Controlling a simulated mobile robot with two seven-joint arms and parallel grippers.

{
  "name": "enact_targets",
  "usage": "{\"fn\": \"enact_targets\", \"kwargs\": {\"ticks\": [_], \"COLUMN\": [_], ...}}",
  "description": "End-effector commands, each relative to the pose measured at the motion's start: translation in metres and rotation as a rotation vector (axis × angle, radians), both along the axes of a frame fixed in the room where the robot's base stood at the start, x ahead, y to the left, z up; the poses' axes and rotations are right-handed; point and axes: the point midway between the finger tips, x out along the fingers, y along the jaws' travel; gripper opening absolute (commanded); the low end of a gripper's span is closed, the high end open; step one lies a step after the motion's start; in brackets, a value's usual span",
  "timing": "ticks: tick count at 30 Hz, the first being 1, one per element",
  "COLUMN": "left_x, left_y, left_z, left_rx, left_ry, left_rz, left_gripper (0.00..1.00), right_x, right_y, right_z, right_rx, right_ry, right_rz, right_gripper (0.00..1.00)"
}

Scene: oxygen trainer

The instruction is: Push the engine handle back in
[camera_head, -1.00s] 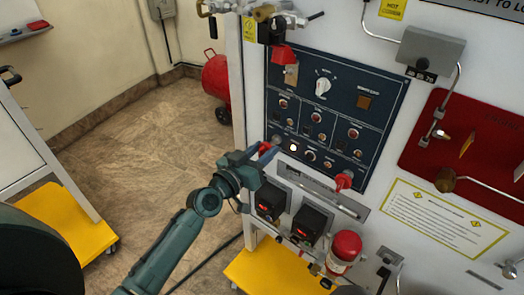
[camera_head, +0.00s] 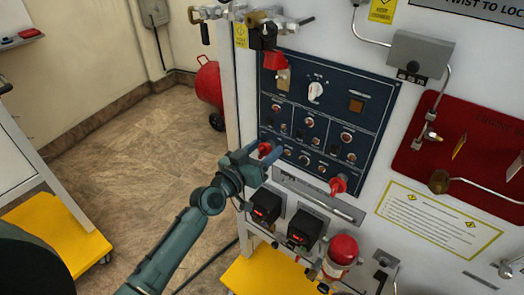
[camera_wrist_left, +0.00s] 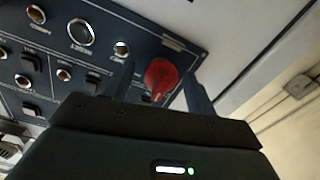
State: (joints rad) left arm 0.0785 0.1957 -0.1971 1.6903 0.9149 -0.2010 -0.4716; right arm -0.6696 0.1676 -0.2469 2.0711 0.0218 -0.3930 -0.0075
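Two red handles show on the dark blue control panel (camera_head: 372,120) in the head view. One red handle (camera_head: 265,149) is at the panel's lower left corner, and the other red handle (camera_head: 338,185) is at its lower right. I cannot read which is labelled as the engine handle. My left gripper (camera_head: 268,156) is at the lower left handle. In the left wrist view the red handle (camera_wrist_left: 160,77) lies between the two fingers of my left gripper (camera_wrist_left: 158,88), with gaps on both sides. The fingers are open. My right gripper is not in view.
Two black boxes with red displays (camera_head: 304,229) sit below the panel, with a metal bar handle (camera_head: 315,197) above them. A red cylinder (camera_head: 343,249) is lower right. A yellow cart base (camera_head: 262,272) is below. Tiled floor is open to the left.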

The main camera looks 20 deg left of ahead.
Motion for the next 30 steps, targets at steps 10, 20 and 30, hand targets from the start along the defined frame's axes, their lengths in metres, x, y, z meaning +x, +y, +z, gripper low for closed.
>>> {"fn": "enact_targets", "kwargs": {"ticks": [10,20,30], "left_x": [-0.010,-0.076,-0.120], "left_y": [0.004,0.027,0.043], "left_z": [-0.002,-0.003,-0.002], "left_rx": [0.000,0.003,0.001], "left_ry": [0.003,0.004,0.002], "left_rz": [0.000,-0.002,0.000], "left_gripper": [0.56,0.56,0.56], "right_x": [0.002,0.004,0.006], "right_y": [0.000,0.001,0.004], "right_z": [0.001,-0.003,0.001], "right_rx": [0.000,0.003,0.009], "right_ry": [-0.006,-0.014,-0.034], "right_rz": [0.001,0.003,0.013], "right_gripper": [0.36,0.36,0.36]}}
